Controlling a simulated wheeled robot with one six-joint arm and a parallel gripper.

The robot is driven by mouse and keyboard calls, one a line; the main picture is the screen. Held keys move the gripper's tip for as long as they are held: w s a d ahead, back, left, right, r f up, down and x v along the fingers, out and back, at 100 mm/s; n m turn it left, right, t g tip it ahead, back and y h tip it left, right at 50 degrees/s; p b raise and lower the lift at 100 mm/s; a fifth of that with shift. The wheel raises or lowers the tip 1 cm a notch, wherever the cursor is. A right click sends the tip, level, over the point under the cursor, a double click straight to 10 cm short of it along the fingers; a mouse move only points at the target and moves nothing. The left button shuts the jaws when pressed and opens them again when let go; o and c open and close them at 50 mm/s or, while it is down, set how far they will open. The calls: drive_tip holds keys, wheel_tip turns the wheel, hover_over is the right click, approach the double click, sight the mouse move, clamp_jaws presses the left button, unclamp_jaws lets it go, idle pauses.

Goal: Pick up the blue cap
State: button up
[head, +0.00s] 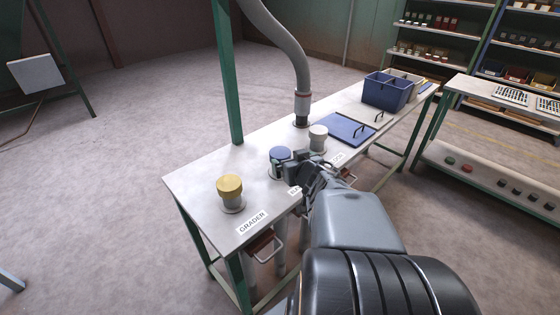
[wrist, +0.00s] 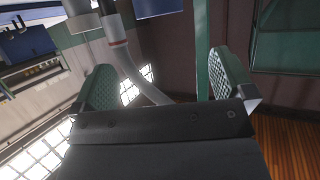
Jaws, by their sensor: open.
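The blue cap (head: 280,154) sits on a short post on the narrow white table, between a yellow cap (head: 229,184) and a cream cap (head: 318,131). My gripper (head: 285,168) is right at the blue cap, on its near right side, and hides part of its lower edge and post. In the wrist view my gripper (wrist: 163,82) is open, with its green finger pads wide apart and nothing between them. A blue shape that looks like the cap (wrist: 157,7) is cut off at the top edge, beyond the fingertips. I cannot tell whether a finger touches it.
The white table (head: 190,170) carries a GRADER label (head: 252,222) at its near end. A green post (head: 226,75) and a grey hose (head: 300,60) rise behind the caps.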

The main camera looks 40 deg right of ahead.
drive_tip(key=w+p, duration=0.1)
drive_tip(key=p, duration=0.1)
drive_tip(key=b, duration=0.2)
approach(279, 151)
drive_tip(key=x, duration=0.3)
drive_tip(key=shift+d+f, duration=0.15)
drive_tip(key=shift+f, duration=0.1)
drive_tip(key=shift+w+d+f, duration=0.15)
drive_tip(key=shift+w+d, duration=0.1)
drive_tip(key=shift+w, duration=0.35)
drive_tip(key=b+x, duration=0.1)
drive_tip(key=x, duration=0.2)
drive_tip(key=shift+w+f+b, duration=0.25)
drive_tip(key=shift+w+b, duration=0.05)
drive_tip(key=shift+b, duration=0.1)
drive_tip(key=shift+x, duration=0.75)
drive_tip(key=shift+r, duration=0.1)
drive_tip(key=shift+c, duration=0.5)
drive_tip(key=c, duration=0.7)
drive_tip(key=shift+r, duration=0.1)
